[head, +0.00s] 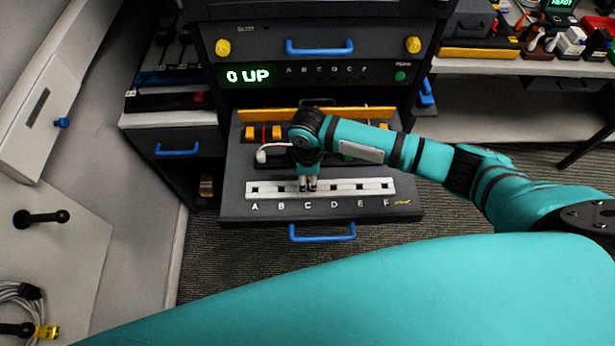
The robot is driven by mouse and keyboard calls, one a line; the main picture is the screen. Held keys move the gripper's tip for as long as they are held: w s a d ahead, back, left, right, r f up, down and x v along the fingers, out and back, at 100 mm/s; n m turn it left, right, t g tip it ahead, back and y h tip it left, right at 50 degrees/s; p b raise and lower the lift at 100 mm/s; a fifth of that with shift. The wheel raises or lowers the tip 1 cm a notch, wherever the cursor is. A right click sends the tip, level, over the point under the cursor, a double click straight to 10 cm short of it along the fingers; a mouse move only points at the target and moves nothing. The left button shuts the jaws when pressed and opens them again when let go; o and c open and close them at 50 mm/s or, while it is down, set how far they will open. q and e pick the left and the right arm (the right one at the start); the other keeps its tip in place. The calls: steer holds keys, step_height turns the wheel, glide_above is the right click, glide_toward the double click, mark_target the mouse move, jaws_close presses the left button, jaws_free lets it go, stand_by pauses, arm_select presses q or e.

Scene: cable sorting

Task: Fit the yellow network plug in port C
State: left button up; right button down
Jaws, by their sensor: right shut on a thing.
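The white port strip (345,187) lies across the pulled-out drawer, with ports lettered A to F. My right gripper (307,185) points down at the strip by port C. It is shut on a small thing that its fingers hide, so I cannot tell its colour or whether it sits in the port. The fingers cover port C itself. A yellow plug (47,332) on a grey cable shows at the lower left, beside a black peg. I cannot tell whether it is the network plug. My left gripper is not in view.
The drawer (235,190) also holds a white plug-like piece (262,154) with a cable and orange blocks (263,132) behind the strip. A green display (248,76) above reads "0 UP". A grey cable coil (15,295) hangs at the lower left. A cluttered bench (500,66) stands at right.

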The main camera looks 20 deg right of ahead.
steer(key=shift+f, duration=0.75)
stand_by(0.7)
steer(key=c, duration=1)
jaws_free()
steer(key=shift+c, duration=0.2)
steer(key=shift+o, duration=0.3)
steer(key=o, duration=0.4)
steer(key=shift+r, duration=0.15)
steer(key=shift+r+p, duration=3.4)
steer(key=shift+p, duration=0.6)
